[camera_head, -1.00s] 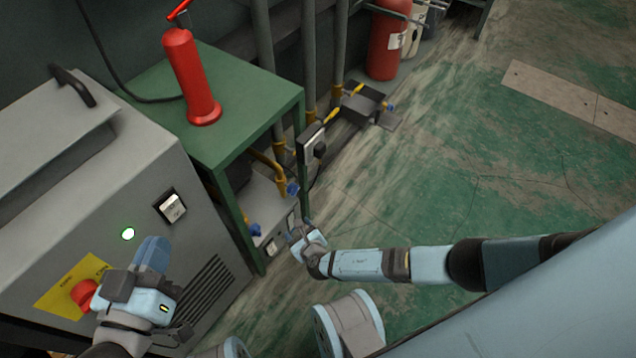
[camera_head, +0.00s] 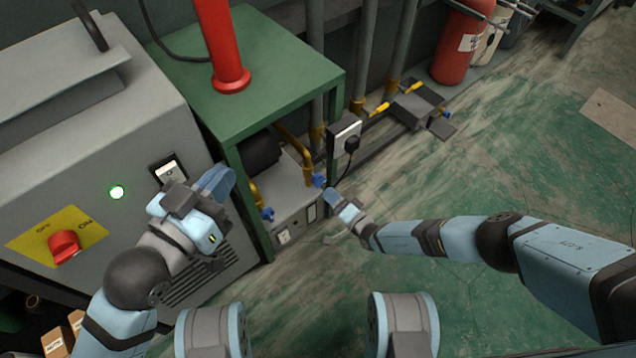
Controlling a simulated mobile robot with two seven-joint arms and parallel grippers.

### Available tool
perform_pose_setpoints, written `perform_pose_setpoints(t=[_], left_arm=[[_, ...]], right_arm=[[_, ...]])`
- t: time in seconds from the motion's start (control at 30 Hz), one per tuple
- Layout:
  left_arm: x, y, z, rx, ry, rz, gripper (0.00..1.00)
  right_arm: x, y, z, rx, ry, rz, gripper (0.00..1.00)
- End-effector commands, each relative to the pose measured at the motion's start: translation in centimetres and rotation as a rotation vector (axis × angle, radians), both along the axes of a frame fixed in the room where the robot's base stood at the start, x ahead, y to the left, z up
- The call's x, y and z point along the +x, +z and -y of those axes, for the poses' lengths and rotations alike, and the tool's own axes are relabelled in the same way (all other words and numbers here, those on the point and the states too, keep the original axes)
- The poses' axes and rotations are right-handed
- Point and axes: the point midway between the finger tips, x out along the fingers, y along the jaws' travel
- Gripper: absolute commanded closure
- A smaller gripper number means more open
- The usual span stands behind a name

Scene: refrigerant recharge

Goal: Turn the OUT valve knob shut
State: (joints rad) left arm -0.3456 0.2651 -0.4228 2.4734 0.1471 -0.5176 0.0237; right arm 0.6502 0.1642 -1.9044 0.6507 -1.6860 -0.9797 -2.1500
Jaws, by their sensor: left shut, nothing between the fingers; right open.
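Two blue valve knobs show on the small machine on the green stand's lower level. One blue knob (camera_head: 318,180) is at the end of the right brass pipe, the other blue knob (camera_head: 267,214) is lower left. I cannot read which is OUT. My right gripper (camera_head: 334,197) is open, just right of and below the right blue knob; I cannot tell if it touches it. My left gripper (camera_head: 222,180) is shut and empty, in front of the grey cabinet near its rocker switch, left of the stand.
The grey cabinet (camera_head: 70,160) has a red rotary switch (camera_head: 64,246) and a lit green lamp (camera_head: 117,192). The green stand (camera_head: 270,75) bears a red cylinder (camera_head: 222,50). A socket with a plug (camera_head: 350,144) is above the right gripper.

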Motion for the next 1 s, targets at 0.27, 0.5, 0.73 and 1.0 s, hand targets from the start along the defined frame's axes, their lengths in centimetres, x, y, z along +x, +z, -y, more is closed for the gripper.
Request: perform_pose_setpoints(t=[0.27,0.5,0.73,1.0], left_arm=[[1.3,-0.2,-0.8,0.091,0.007,0.159,1.0],[1.8,0.2,-1.1,0.131,0.014,0.233,1.0],[1.8,0.7,-1.2,0.139,0.012,0.253,1.0],[1.7,0.6,-1.2,0.144,0.01,0.25,1.0]], right_arm=[[4.5,-0.4,-3.3,0.002,-0.001,0.0,0.33],[6.3,-0.2,-4.6,0.001,-0.001,-0.003,0.33],[6.5,0.0,-4.7,0.002,-0.002,-0.004,0.33],[6.5,0.0,-4.7,0.002,-0.002,-0.004,0.74]])
